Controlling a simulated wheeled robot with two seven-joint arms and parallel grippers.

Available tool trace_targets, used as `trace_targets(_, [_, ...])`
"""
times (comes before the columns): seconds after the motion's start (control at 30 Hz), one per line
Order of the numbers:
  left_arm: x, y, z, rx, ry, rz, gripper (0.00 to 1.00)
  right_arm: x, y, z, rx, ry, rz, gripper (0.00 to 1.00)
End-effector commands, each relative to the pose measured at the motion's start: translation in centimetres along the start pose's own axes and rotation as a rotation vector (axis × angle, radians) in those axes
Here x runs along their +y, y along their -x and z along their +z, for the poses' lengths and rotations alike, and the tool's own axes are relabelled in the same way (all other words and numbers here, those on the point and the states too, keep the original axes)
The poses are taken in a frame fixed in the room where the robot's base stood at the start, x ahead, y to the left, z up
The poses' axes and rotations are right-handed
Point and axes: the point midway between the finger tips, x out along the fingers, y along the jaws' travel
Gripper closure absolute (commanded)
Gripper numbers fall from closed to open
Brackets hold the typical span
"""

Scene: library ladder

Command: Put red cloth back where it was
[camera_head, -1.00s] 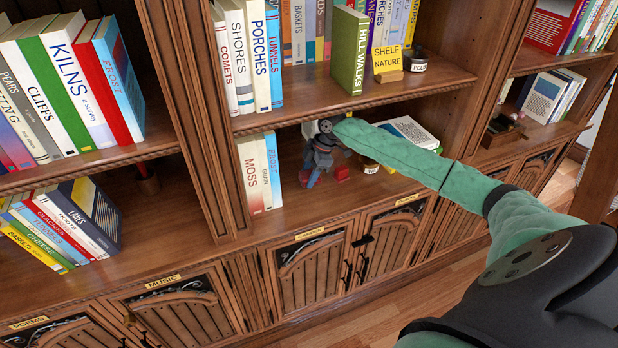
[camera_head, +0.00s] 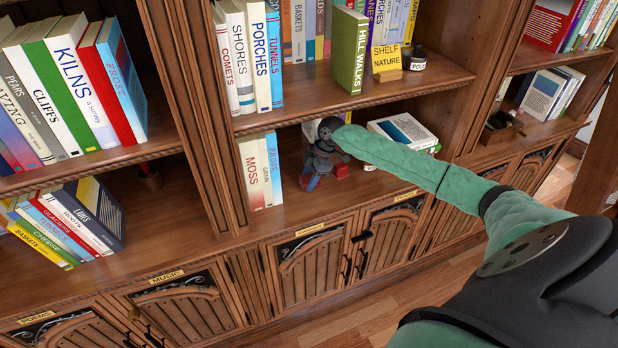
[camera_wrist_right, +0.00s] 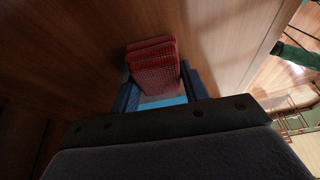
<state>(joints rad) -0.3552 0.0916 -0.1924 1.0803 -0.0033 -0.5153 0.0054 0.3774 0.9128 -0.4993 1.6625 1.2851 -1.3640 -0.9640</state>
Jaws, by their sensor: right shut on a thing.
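My right gripper (camera_head: 314,182) reaches into the lower shelf bay, just right of the white book with MOSS on its spine. In the right wrist view the gripper (camera_wrist_right: 160,98) is shut on a folded red cloth (camera_wrist_right: 152,62), which stands out between its two dark fingers. In the head view a small patch of the red cloth (camera_head: 342,171) shows beside the gripper, close above the shelf board. The wrist hides part of it, and I cannot tell whether it touches the board. My left gripper is not in view.
Upright books (camera_head: 260,172) stand close left of the gripper. Lying books (camera_head: 403,131) are at the right of the same bay, partly behind my arm. Above are a SHELF NATURE sign (camera_head: 387,62) and a dark tin (camera_head: 414,59). Bare shelf board (camera_head: 300,208) shows in front.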

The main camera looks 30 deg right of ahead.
Motion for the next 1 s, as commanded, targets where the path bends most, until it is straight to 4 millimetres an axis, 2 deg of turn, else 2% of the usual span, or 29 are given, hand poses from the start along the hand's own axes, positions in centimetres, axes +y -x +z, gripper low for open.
trace_targets(0.33, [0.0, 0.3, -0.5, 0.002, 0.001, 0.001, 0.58, -0.1, -0.8, 0.3, -0.001, -0.001, -0.002, 0.92])
trace_targets(0.37, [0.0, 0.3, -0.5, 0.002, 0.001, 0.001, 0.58, -0.1, -0.8, 0.3, -0.001, -0.001, -0.003, 0.53])
trace_targets(0.47, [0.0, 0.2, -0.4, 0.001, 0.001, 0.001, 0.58, -0.2, -0.9, 0.4, -0.002, -0.001, -0.005, 0.34])
trace_targets(1.0, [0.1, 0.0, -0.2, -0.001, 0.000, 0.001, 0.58, -0.6, -1.5, 0.5, -0.004, -0.001, -0.015, 0.34])
